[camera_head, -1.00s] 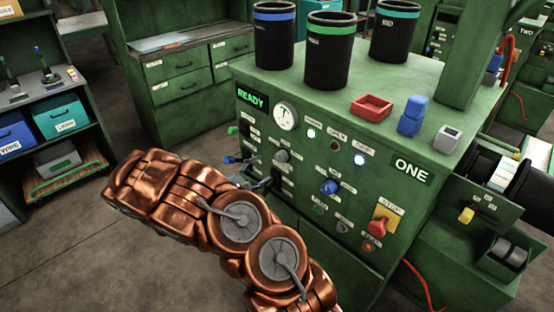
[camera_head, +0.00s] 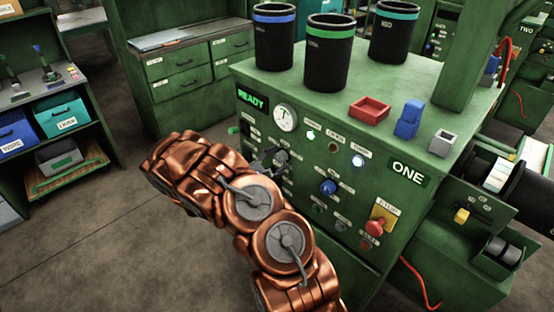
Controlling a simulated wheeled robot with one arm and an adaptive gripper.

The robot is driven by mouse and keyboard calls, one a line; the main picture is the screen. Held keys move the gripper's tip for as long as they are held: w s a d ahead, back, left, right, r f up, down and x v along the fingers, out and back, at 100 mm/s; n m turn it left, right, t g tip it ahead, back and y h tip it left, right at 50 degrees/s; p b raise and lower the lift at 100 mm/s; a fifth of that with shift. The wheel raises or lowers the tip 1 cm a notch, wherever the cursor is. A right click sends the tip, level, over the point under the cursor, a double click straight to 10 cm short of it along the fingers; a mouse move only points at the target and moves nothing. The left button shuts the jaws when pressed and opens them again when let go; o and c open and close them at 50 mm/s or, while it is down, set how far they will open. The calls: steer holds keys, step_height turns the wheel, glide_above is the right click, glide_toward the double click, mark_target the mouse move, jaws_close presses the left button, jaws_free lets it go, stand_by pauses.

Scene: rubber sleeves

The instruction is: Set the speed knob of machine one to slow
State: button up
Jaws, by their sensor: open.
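Machine one (camera_head: 400,205) is a green cabinet with "ONE" on its front panel. The panel carries a grey knob (camera_head: 282,156) and a blue knob (camera_head: 328,187). Their labels are too small to read, so I cannot tell which is the speed knob or its setting. My gripper (camera_head: 266,163) is open, its dark fingers at the panel just left of the grey knob. I cannot tell whether they touch it. My copper arm hides the lower left of the panel.
A red stop button (camera_head: 375,227) on a yellow plate sits at the panel's lower right. A dial gauge (camera_head: 285,117) and lit lamps are above. Black cups, a red tray (camera_head: 370,109) and small blocks stand on top. Shelves (camera_head: 60,130) stand left; floor between is clear.

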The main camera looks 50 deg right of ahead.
steer(key=shift+c, duration=0.2)
steer(key=c, duration=1.1)
steer(key=shift+n+b, duration=0.3)
steer(key=shift+b, duration=0.15)
steer(key=shift+n+b, duration=0.45)
steer(key=shift+n, duration=0.15)
steer(key=n+b, duration=0.1)
steer(key=n, duration=0.1)
steer(key=shift+n, duration=0.3)
steer(key=n, duration=0.5)
steer(key=shift+n, duration=0.4)
